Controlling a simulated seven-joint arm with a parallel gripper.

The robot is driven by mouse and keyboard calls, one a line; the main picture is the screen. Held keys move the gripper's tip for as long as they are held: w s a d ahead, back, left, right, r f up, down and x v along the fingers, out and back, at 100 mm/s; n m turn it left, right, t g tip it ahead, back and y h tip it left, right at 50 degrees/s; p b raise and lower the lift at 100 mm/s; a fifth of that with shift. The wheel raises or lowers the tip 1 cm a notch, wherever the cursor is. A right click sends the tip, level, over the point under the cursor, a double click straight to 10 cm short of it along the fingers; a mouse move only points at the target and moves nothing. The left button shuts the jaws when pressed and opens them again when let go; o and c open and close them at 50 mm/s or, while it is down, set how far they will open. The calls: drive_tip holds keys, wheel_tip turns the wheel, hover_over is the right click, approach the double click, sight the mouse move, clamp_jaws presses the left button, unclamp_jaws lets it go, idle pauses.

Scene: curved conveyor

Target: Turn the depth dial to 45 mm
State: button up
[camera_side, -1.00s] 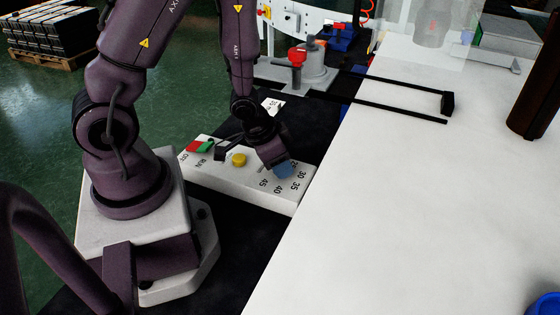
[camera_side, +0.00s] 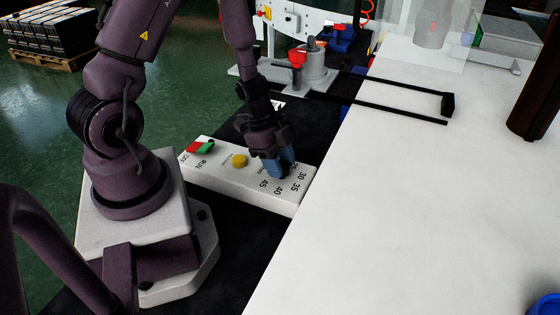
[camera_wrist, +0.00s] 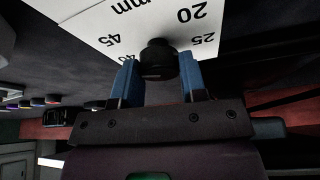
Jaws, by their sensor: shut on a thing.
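The depth dial is a round black knob (camera_wrist: 158,60) on a white control panel (camera_side: 220,172). In the wrist view, the numbers 20, 25, 40 and 45 and "mm" show around it. My gripper (camera_wrist: 158,72) has its blue fingers on either side of the knob and is shut on it. In the side view, my gripper (camera_side: 280,166) points down at the panel's right part and mostly hides the dial. The 30, 35, 40 and 45 marks show beside it. I cannot tell which number the dial points to.
A red and green switch (camera_side: 200,147) and a yellow button (camera_side: 239,160) sit on the panel left of my gripper. A wide white surface (camera_side: 400,220) lies to the right. A black bracket (camera_side: 448,104) and a grey fixture with a red knob (camera_side: 297,58) stand behind.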

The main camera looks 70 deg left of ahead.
drive_tip(key=shift+m+g, duration=0.3)
drive_tip(key=shift+m, duration=0.6)
drive_tip(key=o, duration=0.9)
drive_tip(key=shift+o, duration=0.2)
